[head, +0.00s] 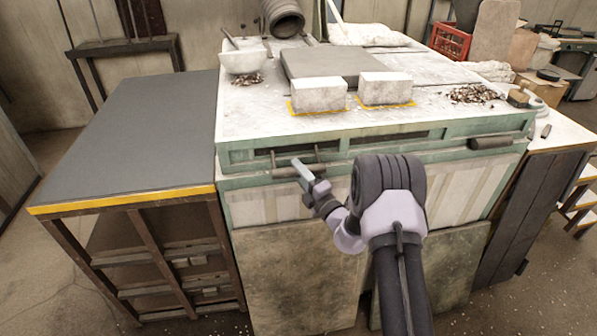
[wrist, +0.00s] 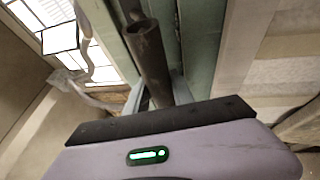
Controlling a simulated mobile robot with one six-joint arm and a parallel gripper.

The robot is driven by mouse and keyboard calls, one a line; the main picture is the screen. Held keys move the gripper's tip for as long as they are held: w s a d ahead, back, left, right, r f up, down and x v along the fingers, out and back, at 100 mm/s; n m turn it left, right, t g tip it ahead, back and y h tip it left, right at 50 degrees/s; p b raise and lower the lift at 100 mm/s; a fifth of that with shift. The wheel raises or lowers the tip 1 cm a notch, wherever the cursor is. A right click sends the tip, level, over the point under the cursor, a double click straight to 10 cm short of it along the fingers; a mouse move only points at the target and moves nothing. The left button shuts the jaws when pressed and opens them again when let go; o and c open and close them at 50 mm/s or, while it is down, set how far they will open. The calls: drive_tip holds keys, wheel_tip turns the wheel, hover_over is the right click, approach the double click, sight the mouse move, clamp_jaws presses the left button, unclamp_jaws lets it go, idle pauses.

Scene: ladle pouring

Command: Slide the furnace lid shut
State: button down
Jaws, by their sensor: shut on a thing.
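The furnace has a pale, worn top (head: 245,110) and a green frame (head: 440,148). A flat grey slab (head: 330,63), which looks like the lid, lies on its top behind two white blocks. A dark horizontal handle bar (head: 283,173) runs along the left of the front face. My gripper (head: 303,172) is at this bar and shut on it. In the wrist view the dark round bar (wrist: 148,58) runs down between my fingers (wrist: 158,98). The finger tips' contact is partly hidden by the gripper body.
The two white blocks (head: 318,94) (head: 386,88) stand on yellow-marked spots at the front of the top. A white bowl (head: 245,62) and rubble lie at the left; more rubble (head: 474,94) lies right. A grey-topped bench (head: 135,140) adjoins the left side.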

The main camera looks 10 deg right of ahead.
idle(0.4)
drive_tip(key=shift+a+r+p, duration=0.1)
drive_tip(key=shift+a+p, duration=0.35)
drive_tip(key=shift+a, duration=0.35)
drive_tip(key=c, duration=1.1)
unclamp_jaws()
drive_tip(key=shift+a, duration=0.15)
drive_tip(key=p+v, duration=0.1)
drive_tip(key=v, duration=1.6)
drive_tip(key=shift+s, duration=0.25)
